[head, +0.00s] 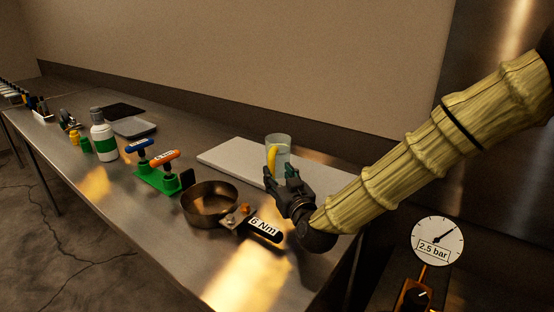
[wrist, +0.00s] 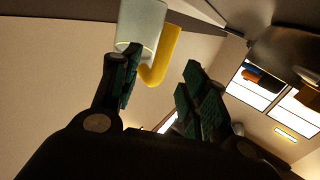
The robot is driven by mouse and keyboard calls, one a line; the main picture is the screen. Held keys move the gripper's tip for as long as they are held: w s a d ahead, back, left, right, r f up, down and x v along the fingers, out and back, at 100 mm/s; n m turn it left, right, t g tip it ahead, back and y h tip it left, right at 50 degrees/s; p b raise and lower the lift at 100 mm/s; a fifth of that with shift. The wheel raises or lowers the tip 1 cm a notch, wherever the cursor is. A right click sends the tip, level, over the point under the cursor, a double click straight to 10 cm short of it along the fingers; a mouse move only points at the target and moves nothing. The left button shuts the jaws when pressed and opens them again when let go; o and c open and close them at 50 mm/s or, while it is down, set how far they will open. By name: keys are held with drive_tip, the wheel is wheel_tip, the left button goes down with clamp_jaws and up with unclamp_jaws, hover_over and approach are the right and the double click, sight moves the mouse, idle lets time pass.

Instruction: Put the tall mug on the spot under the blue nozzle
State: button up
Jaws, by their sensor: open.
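The tall mug (head: 279,146) is a pale, see-through cup with a yellow handle. In the head view it is at the right end of the bench, just behind my gripper (head: 281,179), which hides its lower part. In the wrist view the mug (wrist: 139,22) is at the top, beyond the left finger, with its yellow handle (wrist: 166,50) showing toward the gap between my fingers. My gripper (wrist: 160,72) is open and not closed on the handle. I cannot make out a blue nozzle or the spot under it for certain.
A brown pan (head: 207,200) and a black "6 Nm" handle (head: 264,230) are left of my gripper. A green stand (head: 157,179) carries blue and orange handles. A white bottle (head: 103,138) stands farther left. A gauge (head: 437,241) is at lower right.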

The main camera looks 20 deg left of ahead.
sight(273, 168)
drive_tip(key=shift+w+a+f, duration=0.15)
drive_tip(key=shift+w+a, duration=0.25)
drive_tip(key=shift+w, duration=0.1)
drive_tip(key=shift+x, duration=2.45)
clamp_jaws()
